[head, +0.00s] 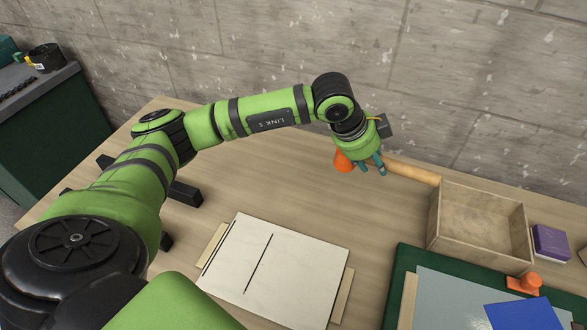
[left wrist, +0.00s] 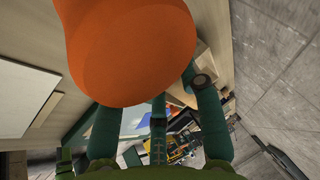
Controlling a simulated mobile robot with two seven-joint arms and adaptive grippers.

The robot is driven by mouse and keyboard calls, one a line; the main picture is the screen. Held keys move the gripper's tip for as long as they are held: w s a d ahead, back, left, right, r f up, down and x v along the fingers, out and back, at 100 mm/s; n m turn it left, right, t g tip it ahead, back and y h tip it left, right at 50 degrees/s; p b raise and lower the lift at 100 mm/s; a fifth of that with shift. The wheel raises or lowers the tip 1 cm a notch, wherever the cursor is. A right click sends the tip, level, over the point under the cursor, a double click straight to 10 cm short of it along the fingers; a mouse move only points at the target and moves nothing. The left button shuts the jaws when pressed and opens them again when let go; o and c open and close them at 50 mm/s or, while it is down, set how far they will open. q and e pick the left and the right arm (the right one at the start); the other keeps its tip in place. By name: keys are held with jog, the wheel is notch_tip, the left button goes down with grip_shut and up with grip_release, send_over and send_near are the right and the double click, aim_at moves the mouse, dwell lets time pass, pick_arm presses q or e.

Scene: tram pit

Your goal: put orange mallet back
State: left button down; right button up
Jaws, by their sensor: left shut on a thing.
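The orange mallet's head (head: 343,161) shows just left of my left gripper (head: 372,165) in the head view. A tan wooden cylinder (head: 415,173), which looks like its handle, runs right from the gripper toward the open wooden box (head: 479,255). My left gripper is shut on the mallet, above the back of the table. In the left wrist view the orange head (left wrist: 135,45) fills the upper middle, close to the camera, and hides part of the fingers. Whether the mallet touches the table or box cannot be told. My right gripper is not in view.
A pale grooved board (head: 275,265) lies at the front middle. A green mat (head: 395,300) with a grey sheet, a blue item (head: 525,315) and a small orange object (head: 525,283) is at front right. A purple box (head: 550,242) stands right of the wooden box. A concrete wall is behind.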

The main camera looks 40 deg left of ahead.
pick_arm(q)
jog(key=shift+d, duration=0.2)
jog(key=shift+a, duration=0.15)
jog(key=a+f+p, duration=0.1)
jog(key=a+f, duration=0.1)
jog(key=a, duration=0.1)
jog(key=a+f+p, duration=0.1)
jog(key=a+f, duration=0.1)
jog(key=a, duration=0.2)
jog(key=s+a+f+p, duration=0.1)
jog(key=a+f+p, duration=0.1)
jog(key=a, duration=0.2)
jog(key=shift+a+f, duration=0.2)
jog(key=shift+f, duration=0.45)
notch_tip(320, 180, down, 3)
jog(key=shift+r+p, duration=0.15)
jog(key=shift+p, duration=0.85)
jog(key=shift+f, duration=0.3)
jog(key=c, duration=0.8)
grip_release()
jog(key=shift+s, duration=0.1)
pick_arm(e)
jog(key=r, duration=0.5)
jog(key=shift+d+r, duration=0.3)
jog(key=shift+r, duration=0.1)
pick_arm(q)
jog(key=shift+f, duration=0.1)
pick_arm(e)
jog(key=shift+f, duration=0.1)
